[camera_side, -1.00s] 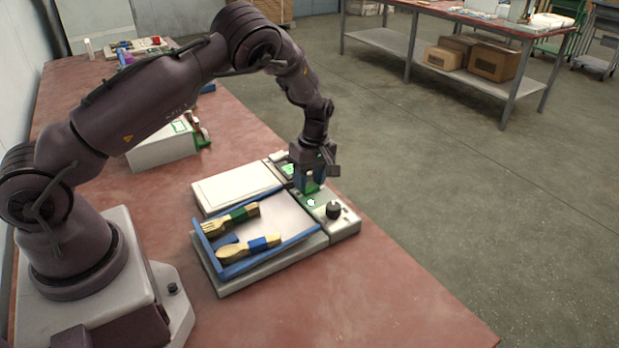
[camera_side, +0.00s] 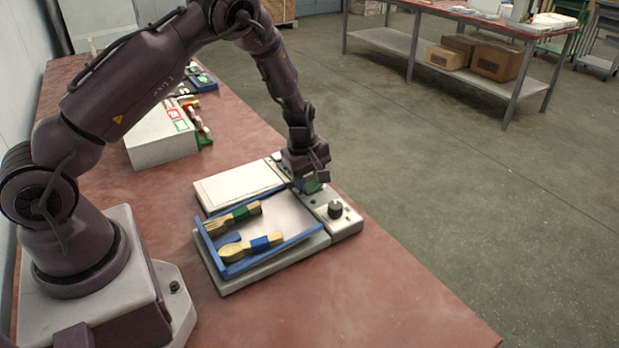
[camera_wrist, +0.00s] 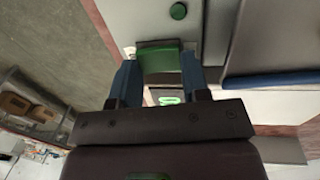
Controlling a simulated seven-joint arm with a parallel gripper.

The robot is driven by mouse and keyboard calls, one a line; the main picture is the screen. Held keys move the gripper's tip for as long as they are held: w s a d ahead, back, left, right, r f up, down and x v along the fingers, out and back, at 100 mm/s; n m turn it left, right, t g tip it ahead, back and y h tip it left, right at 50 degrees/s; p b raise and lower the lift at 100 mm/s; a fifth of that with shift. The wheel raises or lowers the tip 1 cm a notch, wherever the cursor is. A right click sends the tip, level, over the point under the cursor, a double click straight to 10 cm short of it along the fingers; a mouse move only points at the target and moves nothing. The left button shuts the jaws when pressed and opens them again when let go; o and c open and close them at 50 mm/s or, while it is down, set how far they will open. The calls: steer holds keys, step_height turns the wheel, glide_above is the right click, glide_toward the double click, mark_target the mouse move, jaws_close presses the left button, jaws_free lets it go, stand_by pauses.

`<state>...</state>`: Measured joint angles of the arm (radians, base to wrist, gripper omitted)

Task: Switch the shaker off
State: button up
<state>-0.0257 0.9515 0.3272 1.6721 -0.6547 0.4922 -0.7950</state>
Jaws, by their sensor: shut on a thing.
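The shaker (camera_side: 345,226) is a pale unit on the red bench, with a control strip along its right side. It carries a blue-railed tray (camera_side: 292,240). A black knob (camera_side: 335,209) stands at the strip's near end. My gripper (camera_side: 312,182) is over the strip's far part, pointing down. In the wrist view, its blue fingers (camera_wrist: 158,80) are shut on a green block-like switch part (camera_wrist: 158,60) on the strip. A green lit patch (camera_wrist: 170,99) shows between the fingers. The switch's position cannot be told.
A pale box (camera_side: 160,140) with red and green patches stands further back. The bench's front right is clear.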

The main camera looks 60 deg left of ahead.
steer(key=o, duration=0.9)
steer(key=r, duration=0.4)
steer(key=s+r, duration=0.1)
steer(key=r, duration=0.7)
steer(key=shift+s+r, duration=0.4)
steer(key=s+d+r+m+t, duration=0.1)
steer(key=s+d+r+m, duration=0.3)
steer(key=s+r+m, duration=0.2)
steer(key=s+d+r+m+t, duration=0.1)
steer(key=s+d+r+m, duration=0.2)
steer(key=s+r+m, duration=0.3)
steer(key=s+d+r+m+t, duration=0.2)
steer(key=s+d+r+m, duration=0.2)
steer(key=s, duration=0.7)
steer(key=shift+d+r+m, duration=0.2)
steer(key=shift+r+m, duration=0.3)
steer(key=shift+r, duration=0.05)
steer(key=shift+d+r+m, duration=0.15)
steer(key=shift+r+m, duration=0.35)
steer(key=shift+r, duration=0.05)
